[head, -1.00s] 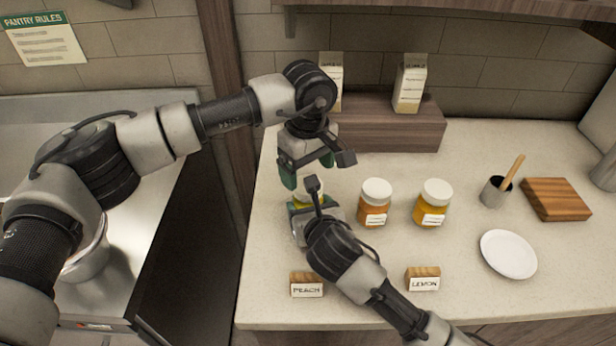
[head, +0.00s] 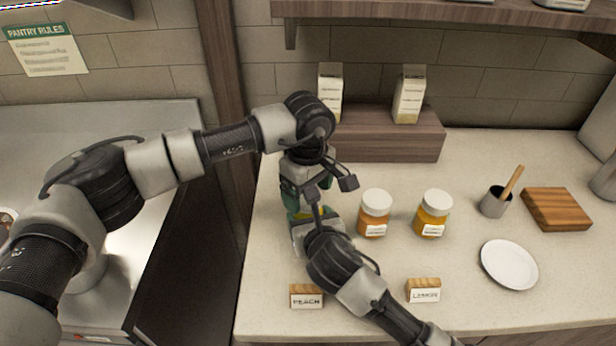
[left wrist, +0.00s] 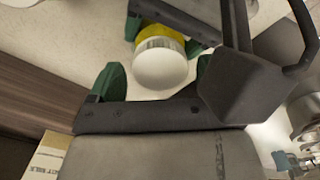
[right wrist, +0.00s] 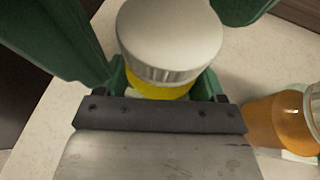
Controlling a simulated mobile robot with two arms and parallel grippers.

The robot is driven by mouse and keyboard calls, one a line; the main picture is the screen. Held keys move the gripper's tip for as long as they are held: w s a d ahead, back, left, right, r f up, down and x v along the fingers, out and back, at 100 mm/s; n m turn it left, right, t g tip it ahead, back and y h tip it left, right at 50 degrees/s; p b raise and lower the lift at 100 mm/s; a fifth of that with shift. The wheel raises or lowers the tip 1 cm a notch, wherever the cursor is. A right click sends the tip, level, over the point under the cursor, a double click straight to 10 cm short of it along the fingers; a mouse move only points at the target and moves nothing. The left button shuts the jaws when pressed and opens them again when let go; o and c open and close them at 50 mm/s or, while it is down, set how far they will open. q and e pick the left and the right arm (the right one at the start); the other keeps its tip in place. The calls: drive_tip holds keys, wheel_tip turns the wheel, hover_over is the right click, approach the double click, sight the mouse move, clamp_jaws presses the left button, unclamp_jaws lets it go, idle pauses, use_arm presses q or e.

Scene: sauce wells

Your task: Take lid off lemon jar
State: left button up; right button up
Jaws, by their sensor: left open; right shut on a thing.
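A bright yellow jar (right wrist: 158,88) with a white lid (right wrist: 172,38) stands at the left of the counter. Its label is hidden, and in the head view the grippers cover most of it. My right gripper (head: 312,228) is shut on the jar's body from the front, with green fingers on both sides, as the right wrist view shows. My left gripper (head: 307,190) is open above the jar. In the left wrist view, its green fingers lie apart on either side of the white lid (left wrist: 160,68). I cannot tell whether they touch it.
An orange jar (head: 374,217) and an amber jar (head: 432,216), both white-lidded, stand to the right. Wooden cards reading PEACH (head: 306,298) and LEMON (head: 424,291) stand in front. A white plate (head: 509,265) is at right. A wooden riser (head: 385,140) with cartons is behind.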

use_arm(q)
drive_tip(key=shift+f, duration=0.25)
drive_tip(key=shift+c, duration=0.2)
drive_tip(key=c, duration=0.9)
drive_tip(key=o, duration=1)
drive_tip(key=shift+r, duration=0.15)
drive_tip(key=shift+r, duration=2.2)
use_arm(e)
drive_tip(key=o, duration=1.8)
